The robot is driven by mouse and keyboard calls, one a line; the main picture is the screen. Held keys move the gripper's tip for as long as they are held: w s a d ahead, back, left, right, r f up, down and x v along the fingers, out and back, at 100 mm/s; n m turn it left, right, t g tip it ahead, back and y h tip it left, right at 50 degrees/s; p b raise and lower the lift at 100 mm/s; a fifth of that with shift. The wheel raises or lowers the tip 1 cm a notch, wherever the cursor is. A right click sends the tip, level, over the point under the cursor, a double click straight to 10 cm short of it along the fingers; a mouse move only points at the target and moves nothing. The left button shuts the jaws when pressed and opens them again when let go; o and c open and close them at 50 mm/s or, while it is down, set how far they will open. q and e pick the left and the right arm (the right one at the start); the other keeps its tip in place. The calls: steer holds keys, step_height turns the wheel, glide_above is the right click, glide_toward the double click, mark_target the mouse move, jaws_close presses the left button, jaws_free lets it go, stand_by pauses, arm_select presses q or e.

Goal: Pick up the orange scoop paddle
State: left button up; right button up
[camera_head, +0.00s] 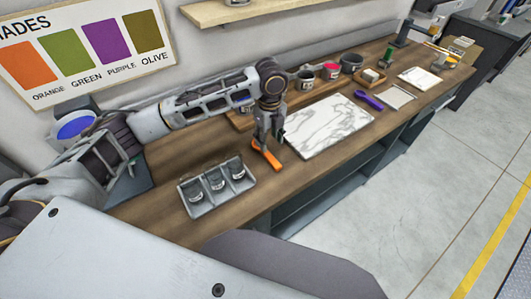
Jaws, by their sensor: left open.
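The orange scoop paddle (267,155) lies on the wooden counter, between the grey tray and the marble slab. My left gripper (268,138) points down right over the paddle, its fingers open around or just above the handle. I cannot tell whether the fingers touch it. My left arm reaches in from the left across the back of the counter. A purple scoop paddle (369,99) lies further right, beyond the marble slab. My right gripper is not in view.
A grey tray (188,209) with several small jars stands left of the paddle. A white marble slab (325,124) lies right of it. Several cups, one with red ink (331,71), stand at the back. A shade chart (90,45) hangs on the wall. Bare counter (160,215) shows near the front left.

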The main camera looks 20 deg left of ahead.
mark_target(269, 156)
arm_select(q)
steer(key=shift+f, duration=1.85)
steer(key=shift+w+f+p, duration=0.15)
steer(key=shift+f+p, duration=0.3)
steer(key=shift+f, duration=2.15)
jaws_close()
